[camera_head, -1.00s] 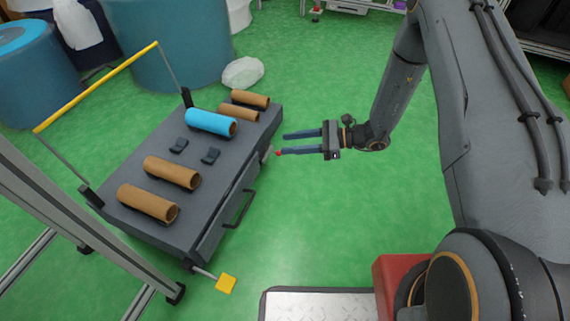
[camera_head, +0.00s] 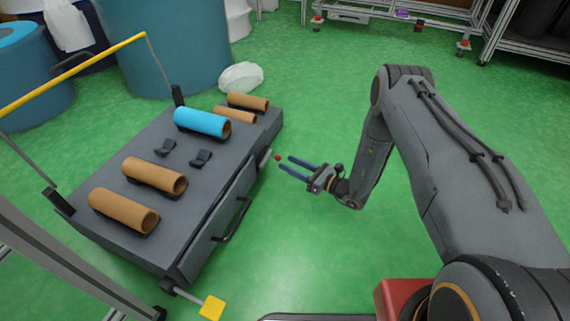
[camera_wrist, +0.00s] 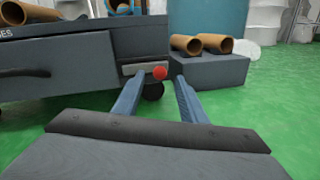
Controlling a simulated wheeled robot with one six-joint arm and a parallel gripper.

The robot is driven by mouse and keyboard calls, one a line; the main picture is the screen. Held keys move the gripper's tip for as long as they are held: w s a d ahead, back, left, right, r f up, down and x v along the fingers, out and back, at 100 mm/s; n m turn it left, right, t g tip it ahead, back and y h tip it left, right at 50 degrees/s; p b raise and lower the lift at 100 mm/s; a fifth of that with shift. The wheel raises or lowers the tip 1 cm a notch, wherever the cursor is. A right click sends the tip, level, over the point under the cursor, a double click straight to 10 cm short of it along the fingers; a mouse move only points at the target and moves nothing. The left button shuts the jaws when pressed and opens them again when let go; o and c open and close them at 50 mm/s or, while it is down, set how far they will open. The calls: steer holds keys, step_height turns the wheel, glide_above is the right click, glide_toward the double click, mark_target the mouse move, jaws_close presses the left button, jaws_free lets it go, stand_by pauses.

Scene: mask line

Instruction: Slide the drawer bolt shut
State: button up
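The drawer bolt's red knob (camera_head: 278,158) sticks out from a pale metal plate (camera_head: 265,158) at the far end of the grey cabinet's drawer front. The knob (camera_wrist: 160,73) also shows in the wrist view, just ahead of my fingertips and a little left of the middle between them. My gripper (camera_head: 287,165) is open and empty, its two blue fingers pointing at the knob with a small gap left. The drawer (camera_head: 222,225) has a dark handle (camera_head: 236,221) and looks closed or nearly so; I cannot tell how far the bolt is slid.
Cardboard tubes (camera_head: 155,175) and a blue roll (camera_head: 203,122) lie on the cabinet top. A yellow block (camera_head: 212,307) on a rod sticks out at the near corner. A white bag (camera_head: 241,76) lies behind. Green floor to the right is clear.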

steer(key=shift+b+x, duration=0.45)
steer(key=shift+x, duration=1.05)
steer(key=shift+c, duration=0.4)
jaws_close()
